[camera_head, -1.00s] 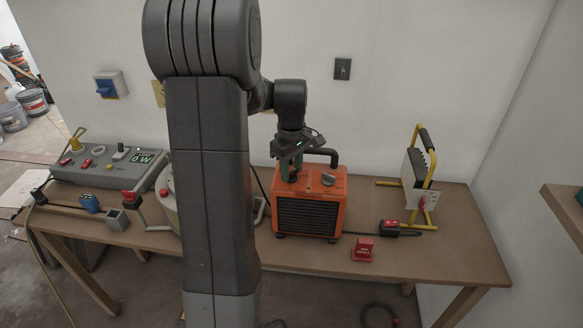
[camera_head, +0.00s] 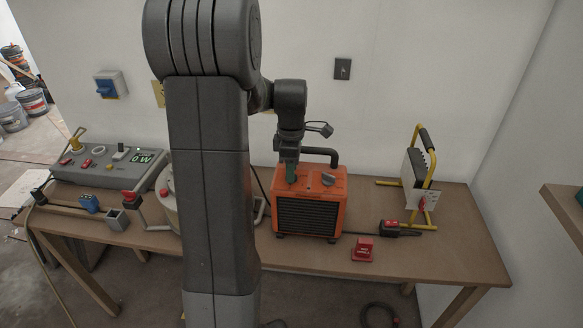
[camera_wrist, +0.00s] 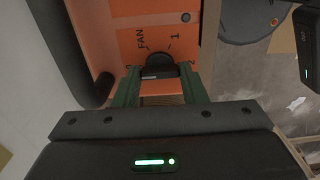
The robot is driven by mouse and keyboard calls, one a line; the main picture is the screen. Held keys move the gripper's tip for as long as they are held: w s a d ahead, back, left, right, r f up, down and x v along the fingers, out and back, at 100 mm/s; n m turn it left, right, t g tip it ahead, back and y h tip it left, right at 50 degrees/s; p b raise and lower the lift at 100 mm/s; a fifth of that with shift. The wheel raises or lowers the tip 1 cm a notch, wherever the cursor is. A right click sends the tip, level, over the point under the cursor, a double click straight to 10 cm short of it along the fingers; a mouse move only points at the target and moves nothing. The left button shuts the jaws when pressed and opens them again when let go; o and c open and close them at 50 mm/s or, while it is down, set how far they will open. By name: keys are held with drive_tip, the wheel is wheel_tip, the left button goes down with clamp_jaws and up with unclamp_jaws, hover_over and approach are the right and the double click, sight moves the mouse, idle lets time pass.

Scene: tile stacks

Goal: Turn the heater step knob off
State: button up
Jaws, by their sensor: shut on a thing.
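The orange heater (camera_head: 309,211) stands on the table, with its dark grille facing front and a black handle at the back. My gripper (camera_head: 291,181) points down at the left of its top. In the wrist view, my green-fingered gripper (camera_wrist: 160,77) is shut on the black step knob (camera_wrist: 158,61), one finger on each side. The labels FAN, 1 and 2 show around the knob; the label at its left is partly hidden by a finger. I cannot tell which label the knob points to. A second, grey knob (camera_head: 328,179) is on the right of the heater's top.
A yellow-framed work lamp (camera_head: 419,180) stands to the right. A small red block (camera_head: 363,250) lies near the table's front edge. A grey power panel (camera_head: 107,170) reading 0 W is at the left. The heater's handle (camera_wrist: 75,55) rises close beside my gripper.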

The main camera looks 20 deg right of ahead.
idle(0.3)
drive_tip(key=o, duration=1)
drive_tip(key=shift+r, duration=0.1)
wheel_tip(320, 180, up, 14)
drive_tip(key=b, duration=0.1)
drive_tip(key=shift+f, duration=0.25)
wheel_tip(320, 180, down, 14)
drive_tip(key=shift+r+p, duration=0.1)
drive_tip(key=shift+p, duration=0.4)
drive_tip(key=shift+r, duration=0.1)
